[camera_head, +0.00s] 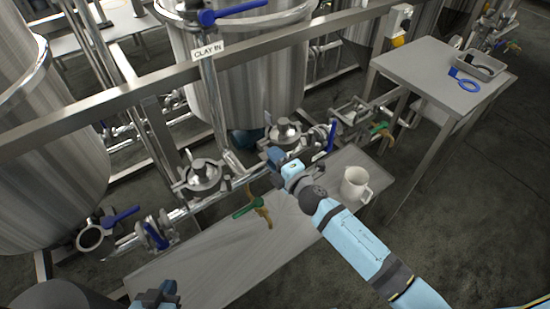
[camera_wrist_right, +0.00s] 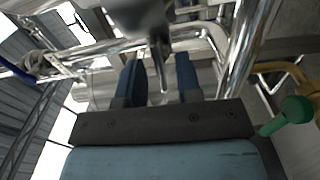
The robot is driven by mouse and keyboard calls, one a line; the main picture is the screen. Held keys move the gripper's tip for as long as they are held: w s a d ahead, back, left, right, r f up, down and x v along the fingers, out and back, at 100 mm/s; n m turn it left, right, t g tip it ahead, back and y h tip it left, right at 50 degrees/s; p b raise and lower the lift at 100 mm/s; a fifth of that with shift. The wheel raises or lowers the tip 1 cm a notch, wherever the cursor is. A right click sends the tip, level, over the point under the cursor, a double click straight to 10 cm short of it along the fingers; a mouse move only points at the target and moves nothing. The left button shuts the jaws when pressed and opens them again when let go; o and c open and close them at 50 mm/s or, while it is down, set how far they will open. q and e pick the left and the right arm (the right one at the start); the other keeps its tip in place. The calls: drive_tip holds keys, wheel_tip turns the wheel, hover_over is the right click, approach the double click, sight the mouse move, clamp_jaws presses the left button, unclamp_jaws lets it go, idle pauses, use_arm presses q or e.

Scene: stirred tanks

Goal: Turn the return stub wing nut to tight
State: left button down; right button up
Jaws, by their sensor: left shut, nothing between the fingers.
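My right gripper (camera_head: 275,157) is over the pipework beside the steel bench, near a round clamped fitting (camera_head: 284,132). In the right wrist view its two blue fingers (camera_wrist_right: 161,82) stand apart. A thin metal stem (camera_wrist_right: 157,65) shows between or just beyond them; I cannot tell if they touch it. The return stub wing nut cannot be picked out for certain; the gripper hides part of the pipe there. A second clamped fitting (camera_head: 202,175) is to the left. My left gripper (camera_head: 155,297) is shut and empty at the bottom edge, away from the pipes.
A steel bench (camera_head: 225,270) runs below the pipes, with a white jug (camera_head: 355,184) on it. A side table (camera_head: 430,68) holds a tray (camera_head: 482,66) and a blue ring tool (camera_head: 467,85).

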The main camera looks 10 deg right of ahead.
clamp_jaws()
